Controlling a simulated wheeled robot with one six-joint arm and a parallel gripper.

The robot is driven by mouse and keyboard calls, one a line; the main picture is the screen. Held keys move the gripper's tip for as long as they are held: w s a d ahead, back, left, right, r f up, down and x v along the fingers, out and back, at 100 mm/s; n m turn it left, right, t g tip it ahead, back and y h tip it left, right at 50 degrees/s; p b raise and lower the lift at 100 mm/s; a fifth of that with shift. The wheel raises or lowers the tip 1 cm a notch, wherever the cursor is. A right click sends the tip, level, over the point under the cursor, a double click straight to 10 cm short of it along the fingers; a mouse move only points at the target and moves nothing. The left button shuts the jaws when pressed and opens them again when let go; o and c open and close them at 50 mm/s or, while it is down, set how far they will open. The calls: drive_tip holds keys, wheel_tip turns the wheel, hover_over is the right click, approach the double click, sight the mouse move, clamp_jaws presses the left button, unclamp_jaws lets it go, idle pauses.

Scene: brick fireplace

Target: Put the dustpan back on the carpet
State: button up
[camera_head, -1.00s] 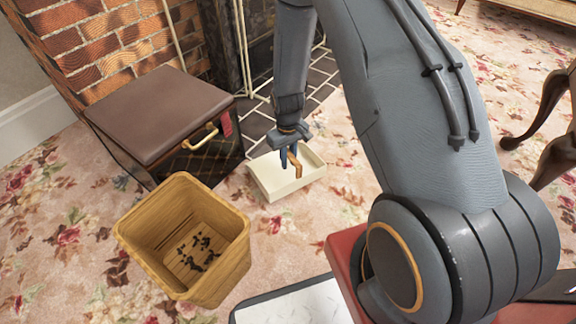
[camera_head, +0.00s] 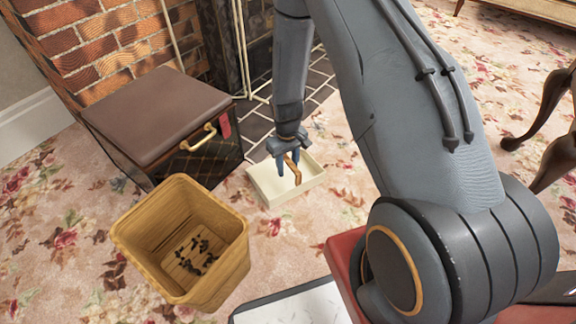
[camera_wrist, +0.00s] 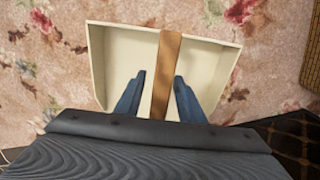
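The cream dustpan (camera_head: 312,176) with a wooden handle (camera_wrist: 168,65) lies on the floral carpet (camera_head: 300,220), beside the dark tiled hearth. My gripper (camera_head: 284,168) is right over the dustpan. In the wrist view its two blue fingers stand apart, one on each side of the handle, with a gap on both sides. The gripper (camera_wrist: 160,80) looks open, and the dustpan (camera_wrist: 120,55) rests level below it. The pan looks empty where it shows. Its near part is hidden by the wrist.
A wooden bin (camera_head: 185,250) with dark bits inside stands front left. A box with a brown lid (camera_head: 155,110) and brass handle stands close to the dustpan's left. The brick fireplace (camera_head: 95,40) is behind. A dark wooden furniture leg (camera_head: 550,105) is at right. Carpet right of the dustpan is clear.

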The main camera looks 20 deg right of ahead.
drive_tip(key=shift+r, duration=0.1)
wheel_tip(320, 180, up, 13)
drive_tip(key=p, duration=0.6)
drive_tip(key=shift+w+f+p, duration=0.1)
drive_tip(key=shift+f+p, duration=0.1)
drive_tip(key=shift+p, duration=0.15)
drive_tip(key=shift+a+r, duration=0.15)
drive_tip(key=shift+r, duration=0.05)
drive_tip(key=s+a+r+n, duration=0.1)
drive_tip(key=s+a+r, duration=0.4)
drive_tip(key=a+r, duration=0.45)
drive_tip(key=s+a+r+n, duration=0.1)
drive_tip(key=s+a+r, duration=0.3)
drive_tip(key=a+r, duration=0.55)
drive_tip(key=s+r+n, duration=0.1)
drive_tip(key=s+r, duration=0.4)
drive_tip(key=s, duration=0.3)
drive_tip(key=s+a+r+n+y, duration=0.1)
drive_tip(key=s+r, duration=0.4)
drive_tip(key=s, duration=0.3)
drive_tip(key=s+a+r, duration=0.1)
drive_tip(key=s+r, duration=0.4)
drive_tip(key=s, duration=0.3)
drive_tip(key=shift+s+a+n, duration=0.15)
drive_tip(key=shift+a+n, duration=0.05)
drive_tip(key=shift+n, duration=0.2)
drive_tip(key=shift+r, duration=0.1)
